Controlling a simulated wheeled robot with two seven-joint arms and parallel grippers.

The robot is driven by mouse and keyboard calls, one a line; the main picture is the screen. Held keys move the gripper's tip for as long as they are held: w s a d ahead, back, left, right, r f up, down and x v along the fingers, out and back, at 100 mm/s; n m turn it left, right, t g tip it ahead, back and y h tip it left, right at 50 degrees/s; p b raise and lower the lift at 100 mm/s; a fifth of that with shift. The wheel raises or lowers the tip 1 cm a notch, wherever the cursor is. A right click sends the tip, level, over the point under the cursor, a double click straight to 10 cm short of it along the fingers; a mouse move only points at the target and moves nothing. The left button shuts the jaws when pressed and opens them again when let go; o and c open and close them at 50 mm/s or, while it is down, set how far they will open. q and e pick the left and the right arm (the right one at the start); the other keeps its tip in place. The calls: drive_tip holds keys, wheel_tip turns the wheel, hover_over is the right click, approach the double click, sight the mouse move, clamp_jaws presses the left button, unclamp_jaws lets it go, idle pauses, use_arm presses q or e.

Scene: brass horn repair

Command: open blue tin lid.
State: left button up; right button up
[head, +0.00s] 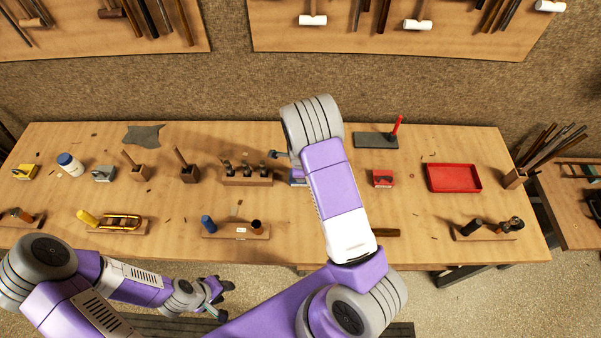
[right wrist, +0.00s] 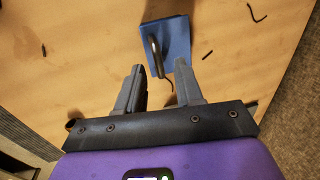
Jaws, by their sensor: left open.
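The blue tin (right wrist: 177,38) shows in the right wrist view on the wooden table, with a grey metal loop standing from its near side. My right gripper (right wrist: 160,82) is open, its two grey fingers apart on either side of the loop's near end. I cannot tell whether either finger touches it. In the head view my right arm hides most of the tin. My left gripper (head: 217,298) is open and empty in front of the table's near edge, at the lower left.
The workbench (head: 400,220) carries a red tray (head: 453,178), a small red box (head: 382,178), a grey slab (head: 376,140) with a red-handled tool, and a wooden rack (head: 247,180) of tools. A white jar (head: 70,164) stands at the left. Thin dark scraps lie around the tin.

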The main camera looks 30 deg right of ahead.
drive_tip(key=shift+f, duration=0.1)
clamp_jaws()
idle(1.4)
